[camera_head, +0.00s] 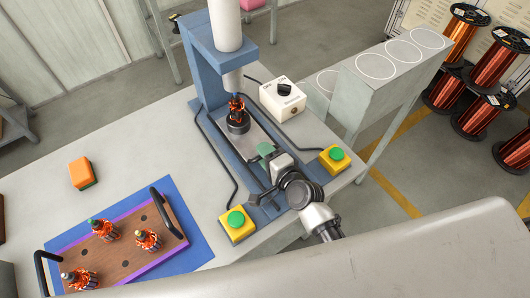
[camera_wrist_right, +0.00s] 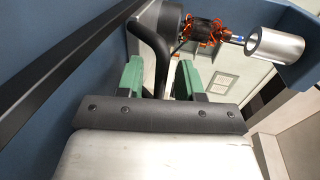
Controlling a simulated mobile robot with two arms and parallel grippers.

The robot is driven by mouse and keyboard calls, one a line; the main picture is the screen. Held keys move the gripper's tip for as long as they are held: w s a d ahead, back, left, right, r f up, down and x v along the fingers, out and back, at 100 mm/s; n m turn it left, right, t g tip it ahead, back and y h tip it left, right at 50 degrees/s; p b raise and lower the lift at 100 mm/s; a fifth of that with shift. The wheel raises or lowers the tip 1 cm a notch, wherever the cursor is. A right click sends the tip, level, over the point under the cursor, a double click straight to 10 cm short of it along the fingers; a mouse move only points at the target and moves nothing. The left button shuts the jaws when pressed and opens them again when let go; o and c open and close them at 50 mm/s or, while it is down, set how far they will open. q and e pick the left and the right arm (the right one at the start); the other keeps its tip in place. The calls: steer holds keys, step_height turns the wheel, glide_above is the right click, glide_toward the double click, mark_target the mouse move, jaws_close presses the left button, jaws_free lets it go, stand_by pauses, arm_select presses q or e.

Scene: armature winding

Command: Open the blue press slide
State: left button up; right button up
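The blue press (camera_head: 200,75) stands on the table, its frame rising at the back and its blue base with a grey slide track (camera_head: 262,139) running toward me. An armature with copper windings (camera_head: 237,106) stands upright in a dark round holder (camera_head: 237,124) under the press; in the right wrist view the armature (camera_wrist_right: 204,30) is near the silver ram (camera_wrist_right: 277,45). My right gripper (camera_head: 266,150) is over the track, in front of the holder. In the wrist view, its green fingers (camera_wrist_right: 160,80) are apart, with a dark curved handle (camera_wrist_right: 150,45) between them. My left gripper is out of view.
Yellow boxes with green buttons stand left (camera_head: 237,222) and right (camera_head: 335,158) of the press base. A white switch box (camera_head: 283,98) is behind right. A wooden tray (camera_head: 125,248) with several armatures lies on a blue mat at left, near an orange block (camera_head: 82,172).

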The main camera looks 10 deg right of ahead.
steer(key=shift+w, duration=0.1)
jaws_close()
steer(key=shift+f, duration=0.1)
stand_by(0.3)
